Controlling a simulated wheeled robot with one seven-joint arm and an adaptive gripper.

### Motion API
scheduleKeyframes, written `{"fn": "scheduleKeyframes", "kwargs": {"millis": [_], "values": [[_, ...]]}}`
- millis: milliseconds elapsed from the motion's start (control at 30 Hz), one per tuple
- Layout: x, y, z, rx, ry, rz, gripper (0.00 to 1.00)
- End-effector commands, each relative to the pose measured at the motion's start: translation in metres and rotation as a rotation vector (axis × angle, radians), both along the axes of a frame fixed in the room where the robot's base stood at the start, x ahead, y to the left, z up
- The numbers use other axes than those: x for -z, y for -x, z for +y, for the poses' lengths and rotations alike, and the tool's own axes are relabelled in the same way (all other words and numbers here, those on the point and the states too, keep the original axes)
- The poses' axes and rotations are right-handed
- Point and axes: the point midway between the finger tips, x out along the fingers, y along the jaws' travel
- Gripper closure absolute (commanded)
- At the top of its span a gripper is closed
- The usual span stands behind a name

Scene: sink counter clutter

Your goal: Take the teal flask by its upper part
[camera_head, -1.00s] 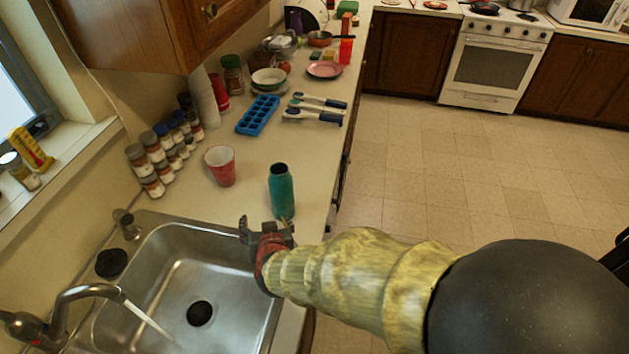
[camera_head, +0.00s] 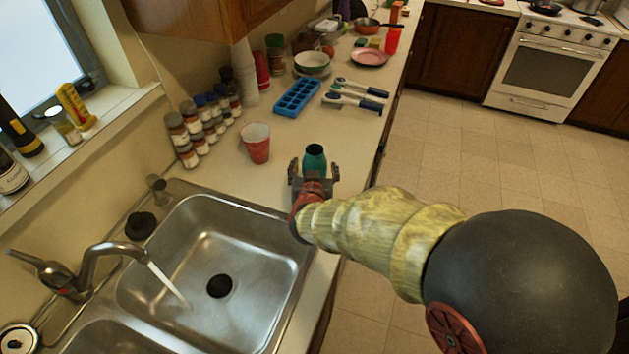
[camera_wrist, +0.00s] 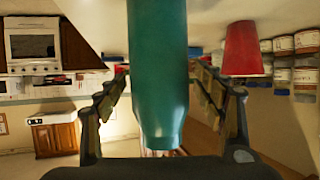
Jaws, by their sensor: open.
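The teal flask (camera_head: 315,158) stands on the counter just beyond the sink's right corner. In the head view its dark open top shows, and my gripper hides its lower part. My gripper (camera_head: 314,170) is open, with one finger on each side of the flask as seen from the head. In the wrist view the flask (camera_wrist: 158,75) appears upside down and large, between the two spread fingers (camera_wrist: 160,95). A gap shows between the flask and each finger, so I see no grip on it.
A red cup (camera_head: 256,143) stands left of the flask, near several spice jars (camera_head: 190,135). A blue ice tray (camera_head: 297,97) and utensils (camera_head: 357,95) lie behind. The sink (camera_head: 215,255) is in front, with the faucet (camera_head: 100,258) at left. The counter's right edge is close.

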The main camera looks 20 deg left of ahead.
Motion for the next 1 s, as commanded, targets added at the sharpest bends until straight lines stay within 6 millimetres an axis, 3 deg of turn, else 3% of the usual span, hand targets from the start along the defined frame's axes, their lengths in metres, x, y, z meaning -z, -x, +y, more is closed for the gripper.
{"fn": "scheduleKeyframes", "kwargs": {"millis": [233, 1000], "values": [[-0.0007, -0.0017, 0.0004, 0.000, 0.000, -0.001, 0.31], [-0.0004, -0.0013, 0.0003, 0.000, 0.000, -0.001, 0.75]]}}
